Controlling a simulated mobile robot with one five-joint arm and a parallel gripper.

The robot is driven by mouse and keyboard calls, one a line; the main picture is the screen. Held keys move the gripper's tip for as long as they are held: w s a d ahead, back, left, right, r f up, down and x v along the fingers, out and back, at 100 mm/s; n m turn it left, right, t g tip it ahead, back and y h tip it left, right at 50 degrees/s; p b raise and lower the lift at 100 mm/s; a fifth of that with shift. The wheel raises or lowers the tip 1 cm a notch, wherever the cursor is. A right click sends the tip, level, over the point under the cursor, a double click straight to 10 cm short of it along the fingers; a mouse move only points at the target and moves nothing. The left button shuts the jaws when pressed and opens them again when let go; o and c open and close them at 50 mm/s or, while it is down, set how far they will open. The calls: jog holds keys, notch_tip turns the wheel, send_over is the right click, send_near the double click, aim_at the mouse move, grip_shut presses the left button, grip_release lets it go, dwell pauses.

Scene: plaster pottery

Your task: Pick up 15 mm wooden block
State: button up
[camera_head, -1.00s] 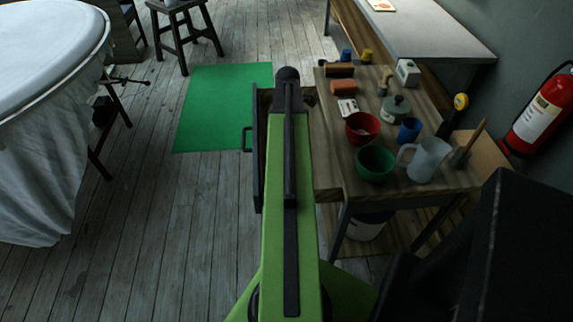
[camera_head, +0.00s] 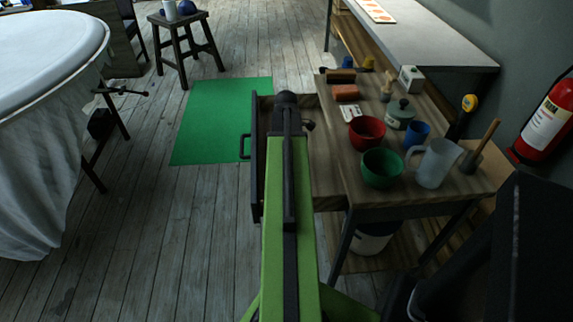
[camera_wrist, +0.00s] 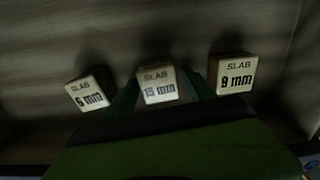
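The 15 mm wooden block (camera_wrist: 158,86), marked "SLAB 15 mm", is in the middle of the wrist view. My gripper (camera_wrist: 160,84) is open, with one dark green finger on each side of this block. Small gaps seem to show between fingers and block; contact cannot be told. The 6 mm block (camera_wrist: 89,94) is to the left and the 9 mm block (camera_wrist: 232,74) to the right, both apart from it. In the head view my arm hides the gripper and the blocks.
An open drawer (camera_head: 258,170) of the wooden table (camera_head: 335,135) lies under my arm. On the table stand a red bowl (camera_head: 366,131), a green bowl (camera_head: 381,168), a blue cup (camera_head: 417,133) and a pitcher (camera_head: 433,163). A green mat (camera_head: 215,120) lies on the floor.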

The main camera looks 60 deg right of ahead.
jog(key=c, duration=1.2)
jog(key=shift+r, duration=0.1)
